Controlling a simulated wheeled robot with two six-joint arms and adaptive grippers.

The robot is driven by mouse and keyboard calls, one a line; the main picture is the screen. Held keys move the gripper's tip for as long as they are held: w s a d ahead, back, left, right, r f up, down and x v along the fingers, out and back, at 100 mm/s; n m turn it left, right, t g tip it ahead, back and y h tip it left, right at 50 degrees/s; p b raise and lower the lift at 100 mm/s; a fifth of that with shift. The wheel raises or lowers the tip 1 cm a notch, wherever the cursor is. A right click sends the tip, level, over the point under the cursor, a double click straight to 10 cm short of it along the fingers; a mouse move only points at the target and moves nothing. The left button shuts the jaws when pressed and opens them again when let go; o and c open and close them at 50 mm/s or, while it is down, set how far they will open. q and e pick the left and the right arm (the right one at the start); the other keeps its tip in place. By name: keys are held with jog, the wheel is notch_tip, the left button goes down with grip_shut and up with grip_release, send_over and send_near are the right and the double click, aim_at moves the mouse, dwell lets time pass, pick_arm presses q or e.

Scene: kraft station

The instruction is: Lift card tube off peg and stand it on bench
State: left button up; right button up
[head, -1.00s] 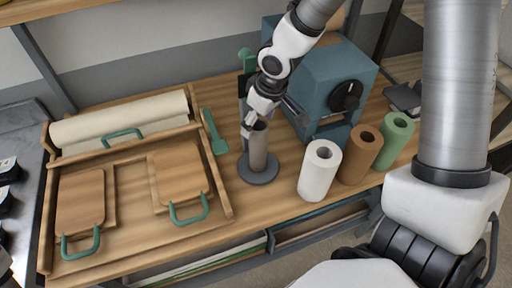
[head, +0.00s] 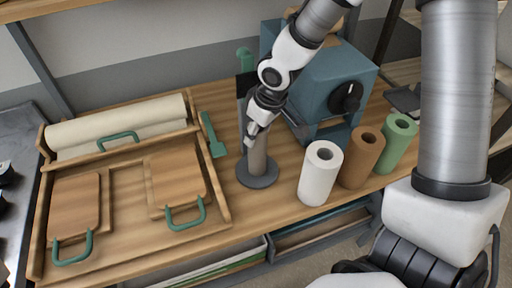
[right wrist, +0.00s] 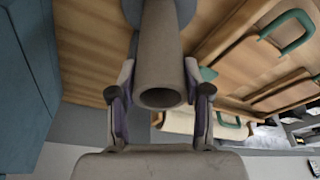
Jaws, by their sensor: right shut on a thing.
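The grey-brown card tube (head: 258,160) stands upright on the round dark grey peg base (head: 258,181) on the wooden bench. The peg inside the tube is hidden. My right gripper (head: 252,139) is shut on the upper part of the tube. In the right wrist view the tube (right wrist: 161,60) lies between the two fingers (right wrist: 160,88), with its open end facing the camera and its far end at the base disc (right wrist: 188,10). I see no gap between tube and base. My left gripper is not in view.
White (head: 319,176), brown (head: 361,160) and green (head: 399,140) rolls stand to the right. A blue machine (head: 325,75) is behind them. A wooden tray (head: 122,235) with boards is at the left. Bare bench (head: 240,205) lies in front of the base.

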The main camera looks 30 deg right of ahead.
jog(key=w+p+v, duration=0.1)
jog(key=p+v, duration=0.5)
jog(key=v, duration=0.2)
jog(key=w+a+r+p+v, duration=0.1)
jog(key=w+p+v, duration=0.1)
jog(key=p+v, duration=0.5)
jog(key=shift+w+r, duration=0.2)
jog(key=shift+r, duration=0.25)
dwell(0.4)
jog(key=shift+w, duration=0.1)
